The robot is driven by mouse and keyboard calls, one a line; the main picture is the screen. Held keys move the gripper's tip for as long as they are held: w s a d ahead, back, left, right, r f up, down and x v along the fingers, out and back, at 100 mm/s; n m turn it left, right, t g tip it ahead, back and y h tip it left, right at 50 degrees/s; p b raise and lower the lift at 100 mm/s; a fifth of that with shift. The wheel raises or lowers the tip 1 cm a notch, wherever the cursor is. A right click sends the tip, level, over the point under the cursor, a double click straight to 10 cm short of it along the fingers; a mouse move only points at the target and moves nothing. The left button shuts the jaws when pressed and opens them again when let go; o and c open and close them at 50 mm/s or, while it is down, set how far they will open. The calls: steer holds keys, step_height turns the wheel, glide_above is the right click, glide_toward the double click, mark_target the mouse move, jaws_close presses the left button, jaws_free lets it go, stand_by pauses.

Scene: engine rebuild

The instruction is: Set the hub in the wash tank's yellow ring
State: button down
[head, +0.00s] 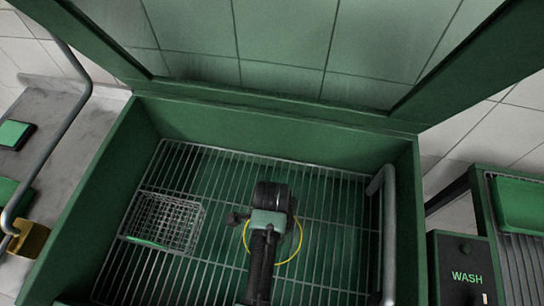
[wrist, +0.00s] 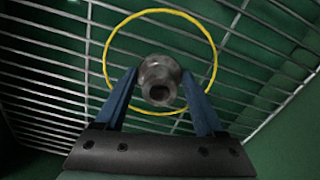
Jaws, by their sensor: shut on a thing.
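The hub (wrist: 160,70), a small grey metal piece with a dark hole in its end, is between the blue fingers of my gripper (wrist: 159,82) in the wrist view. My gripper is shut on it. The yellow ring (wrist: 107,58) lies on the wire rack beyond the hub, which overlaps the ring's lower inside part. In the head view the ring (head: 299,243) shows partly around my arm, which hides the hub and fingertips. The wash tank (head: 95,190) is green and its lid is up. I cannot tell the hub's exact height over the rack.
A wire basket (head: 165,222) stands on the rack at the left. A grey bent handle (head: 388,230) rises at the tank's right side. The tank walls bound the rack (head: 330,200). A WASH panel (head: 462,262) stands outside at the right.

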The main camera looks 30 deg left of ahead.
jaws_free()
steer(key=shift+f, duration=0.1)
step_height(320, 180, up, 12)
steer(key=shift+f+p, duration=0.25)
steer(key=shift+p, duration=0.5)
steer(key=shift+r, duration=0.4)
